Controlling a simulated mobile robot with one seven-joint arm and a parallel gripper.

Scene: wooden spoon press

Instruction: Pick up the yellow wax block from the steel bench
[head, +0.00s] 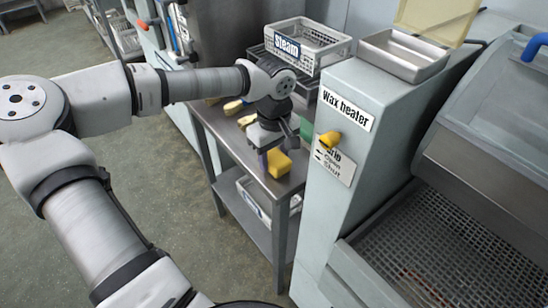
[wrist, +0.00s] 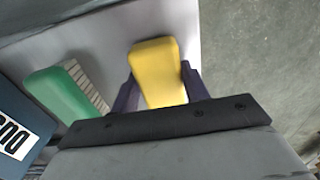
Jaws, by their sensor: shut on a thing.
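The yellow wax block (head: 279,164) is at the near end of the steel bench (head: 234,146) in the head view. My gripper (head: 271,161) points down over the bench and is shut on the block. In the wrist view the yellow block (wrist: 157,72) sits between the two dark purple fingers of my gripper (wrist: 160,88), one on each side. I cannot tell whether the block touches the bench or is slightly above it.
A green brush (wrist: 62,92) with pale bristles lies left of the block in the wrist view. Pale yellow pieces (head: 233,107) lie farther back on the bench. A white "Steam" basket (head: 318,46) stands behind. The wax heater (head: 345,95) with its yellow handle (head: 329,139) stands close on the right.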

